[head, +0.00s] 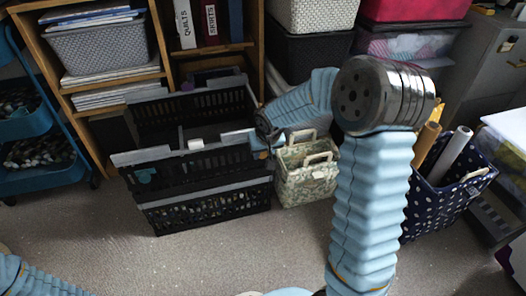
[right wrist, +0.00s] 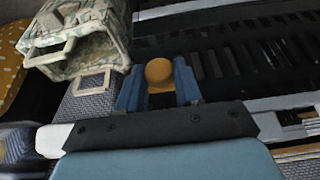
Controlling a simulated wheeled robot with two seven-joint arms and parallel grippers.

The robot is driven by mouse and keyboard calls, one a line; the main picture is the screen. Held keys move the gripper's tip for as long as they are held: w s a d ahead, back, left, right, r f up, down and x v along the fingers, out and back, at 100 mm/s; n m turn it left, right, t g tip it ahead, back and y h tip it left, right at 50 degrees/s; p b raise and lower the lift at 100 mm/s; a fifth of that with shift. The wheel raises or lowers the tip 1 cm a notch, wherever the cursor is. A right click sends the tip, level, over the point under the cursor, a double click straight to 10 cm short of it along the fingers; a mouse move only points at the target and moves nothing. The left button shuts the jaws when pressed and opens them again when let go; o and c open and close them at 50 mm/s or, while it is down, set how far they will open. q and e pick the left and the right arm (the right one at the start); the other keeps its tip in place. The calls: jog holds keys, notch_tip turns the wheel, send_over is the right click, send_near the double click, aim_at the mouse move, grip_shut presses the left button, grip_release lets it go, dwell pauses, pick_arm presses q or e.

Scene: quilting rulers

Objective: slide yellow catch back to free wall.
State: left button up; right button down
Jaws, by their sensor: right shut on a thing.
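The yellow catch (right wrist: 159,72) is a round orange-yellow knob in the right wrist view, in front of the black slatted crate (head: 205,205). My right gripper (right wrist: 158,88) is shut on it, with one blue finger at each side. In the head view my right gripper (head: 262,147) is at the crate's right end, and the catch cannot be made out there. The crate stands on the carpet, with grey strips along its top edges and a small white piece (head: 195,144) on one wall. Only my left arm's sleeve shows at the bottom left; its gripper is out of view.
A patterned fabric basket (head: 307,185) with handles stands close to the crate's right side. A dotted blue bin (head: 450,195) with rolls is farther right. Wooden shelves (head: 155,72) stand behind, and a blue cart (head: 40,150) is at left. The carpet in front is clear.

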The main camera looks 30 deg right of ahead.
jog(key=a, duration=0.1)
jog(key=a+b, duration=0.1)
jog(key=a, duration=0.1)
jog(key=shift+w+a, duration=0.15)
jog(key=shift+w, duration=0.25)
jog(key=c, duration=0.8)
grip_release()
jog(key=shift+o, duration=0.2)
jog(key=p+v, duration=0.2)
jog(key=v, duration=1.1)
jog(key=shift+s+r+p, duration=0.25)
jog(key=shift+r+p, duration=0.05)
jog(key=shift+p, duration=0.05)
